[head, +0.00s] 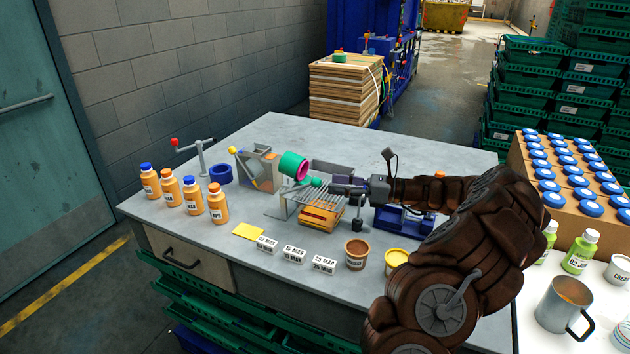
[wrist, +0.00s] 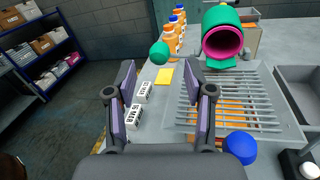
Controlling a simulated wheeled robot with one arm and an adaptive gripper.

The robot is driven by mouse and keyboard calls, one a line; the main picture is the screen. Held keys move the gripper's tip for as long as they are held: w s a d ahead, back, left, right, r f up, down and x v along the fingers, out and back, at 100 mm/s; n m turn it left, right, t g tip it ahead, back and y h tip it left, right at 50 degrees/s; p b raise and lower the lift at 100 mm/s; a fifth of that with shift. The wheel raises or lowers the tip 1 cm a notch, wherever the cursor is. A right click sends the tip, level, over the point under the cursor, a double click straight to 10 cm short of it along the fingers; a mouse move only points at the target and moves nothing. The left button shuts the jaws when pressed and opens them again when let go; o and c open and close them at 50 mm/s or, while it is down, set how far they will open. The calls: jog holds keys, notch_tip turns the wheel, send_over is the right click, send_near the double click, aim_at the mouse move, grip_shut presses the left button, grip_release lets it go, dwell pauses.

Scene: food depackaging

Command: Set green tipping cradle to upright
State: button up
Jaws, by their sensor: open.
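The green tipping cradle (head: 290,164) stands above the grey bench behind a metal grate. It is a green cylinder with a pink rim and is tilted, not upright. In the wrist view the cradle (wrist: 221,17) shows its open pink mouth towards me. A green ball knob (wrist: 159,54) sits to its left, and the knob (head: 316,182) also shows in the head view close to my gripper. My gripper (head: 332,188) is open and empty above the grate. In the wrist view the knob appears beyond and between the fingers of my gripper (wrist: 166,82); I see no contact.
The slatted grate (wrist: 232,104) lies below the gripper. Orange bottles (head: 192,194) stand at the left, with white labelled blocks (head: 294,254) and two tubs (head: 357,254) in front. A yellow lever (head: 244,168) is left of the cradle.

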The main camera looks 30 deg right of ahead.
aim_at(317, 182)
jog(key=p+x, duration=0.1)
jog(key=x, duration=0.5)
jog(key=shift+f, duration=0.1)
jog(key=shift+c, duration=0.4)
grip_shut()
